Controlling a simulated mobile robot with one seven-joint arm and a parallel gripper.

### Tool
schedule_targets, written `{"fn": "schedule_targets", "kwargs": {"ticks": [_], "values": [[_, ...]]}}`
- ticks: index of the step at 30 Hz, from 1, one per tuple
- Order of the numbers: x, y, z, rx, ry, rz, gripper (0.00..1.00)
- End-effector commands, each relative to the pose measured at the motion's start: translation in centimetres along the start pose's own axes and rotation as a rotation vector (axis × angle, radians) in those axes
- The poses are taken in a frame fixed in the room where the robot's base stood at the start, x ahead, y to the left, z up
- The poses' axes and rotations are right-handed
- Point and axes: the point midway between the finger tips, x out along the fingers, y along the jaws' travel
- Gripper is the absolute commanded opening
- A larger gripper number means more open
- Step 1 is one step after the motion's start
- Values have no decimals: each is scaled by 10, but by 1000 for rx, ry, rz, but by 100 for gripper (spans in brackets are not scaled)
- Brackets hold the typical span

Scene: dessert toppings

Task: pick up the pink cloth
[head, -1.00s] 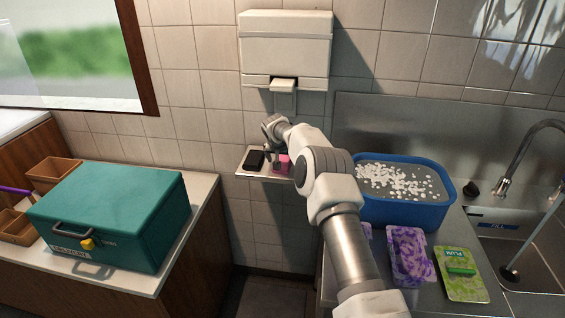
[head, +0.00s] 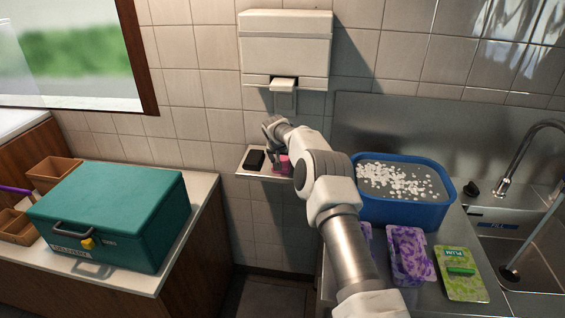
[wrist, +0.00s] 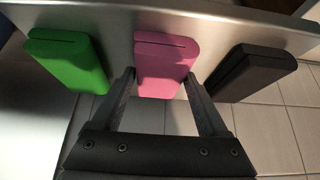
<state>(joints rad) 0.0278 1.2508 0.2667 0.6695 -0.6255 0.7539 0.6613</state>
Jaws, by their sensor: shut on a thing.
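The pink cloth (wrist: 165,66) looks like a thick folded block with a rounded edge. It is in the middle of a row on a small metal wall shelf, and shows in the head view (head: 284,163) beside my wrist. My gripper (wrist: 160,84) is shut on the pink cloth, with one finger at each side of it in the wrist view. In the head view my arm hides most of the fingers. The cloth still appears to be at the shelf; I cannot tell whether it is touching the surface.
A green block (wrist: 68,60) and a black block (wrist: 252,72) flank the pink cloth on the shelf (head: 244,165). A white dispenser (head: 286,45) hangs above. A blue tub (head: 400,212) stands at right, a teal box (head: 115,210) at left.

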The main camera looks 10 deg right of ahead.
Motion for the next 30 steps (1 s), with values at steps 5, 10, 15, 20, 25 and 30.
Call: {"fn": "schedule_targets", "kwargs": {"ticks": [5,10,15,20,25,30], "values": [[-5,0,-4,0,2,0,23],[-20,0,-14,1,4,-1,23],[-39,17,-32,5,2,2,23],[-52,53,-54,5,3,2,23],[-64,85,-74,3,2,1,23],[-71,104,-86,2,1,0,23]]}}
